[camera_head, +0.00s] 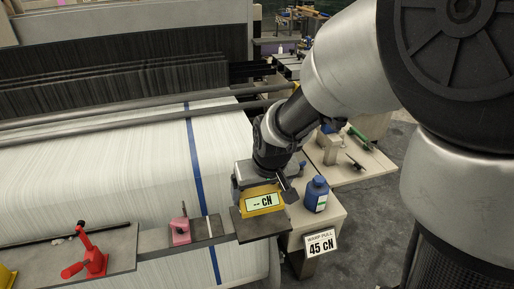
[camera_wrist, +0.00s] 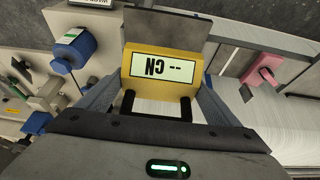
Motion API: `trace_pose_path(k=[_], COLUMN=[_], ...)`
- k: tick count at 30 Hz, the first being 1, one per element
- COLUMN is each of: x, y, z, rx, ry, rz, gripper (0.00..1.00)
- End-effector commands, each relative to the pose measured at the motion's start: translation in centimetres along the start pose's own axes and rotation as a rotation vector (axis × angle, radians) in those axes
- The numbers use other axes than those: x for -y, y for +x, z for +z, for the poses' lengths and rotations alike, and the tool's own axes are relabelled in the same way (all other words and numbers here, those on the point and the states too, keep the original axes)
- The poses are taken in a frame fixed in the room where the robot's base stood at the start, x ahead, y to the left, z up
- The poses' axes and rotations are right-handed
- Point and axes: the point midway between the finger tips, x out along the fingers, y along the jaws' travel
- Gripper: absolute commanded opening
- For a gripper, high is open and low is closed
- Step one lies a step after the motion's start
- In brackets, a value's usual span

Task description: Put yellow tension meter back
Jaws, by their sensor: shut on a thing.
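The yellow tension meter (camera_head: 262,203) shows "-- cN" on its pale screen. My gripper (camera_head: 264,186) is shut on it and reaches down from above. In the wrist view the meter (camera_wrist: 162,86) sits between the two fingers of my gripper (camera_wrist: 158,105), its display upside down. A dark flat plate (camera_head: 262,229) lies just in front of and below the meter, at the right end of the rail. The plate also shows in the wrist view (camera_wrist: 180,27). I cannot tell whether the meter touches the plate.
A blue bottle (camera_head: 316,194) stands on a pale stand to the right, above a "45 cN" sign (camera_head: 321,244). A pink device (camera_head: 180,229) and a red clamp tool (camera_head: 89,256) sit along the rail at left. White warp threads (camera_head: 95,170) with a blue stripe spread behind.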

Motion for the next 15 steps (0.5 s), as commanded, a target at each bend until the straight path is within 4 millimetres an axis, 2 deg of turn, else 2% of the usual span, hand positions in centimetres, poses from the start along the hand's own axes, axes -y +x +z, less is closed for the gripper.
trace_pose_path(k=[7,12,15], x=[0.0,-0.1,0.0], y=[2.0,4.3,4.6], z=[0.8,1.7,1.8], rx=[0.000,0.000,-0.003], ry=[0.001,0.001,0.000], rz=[0.000,0.001,0.000], gripper=[0.47,0.47,0.47])
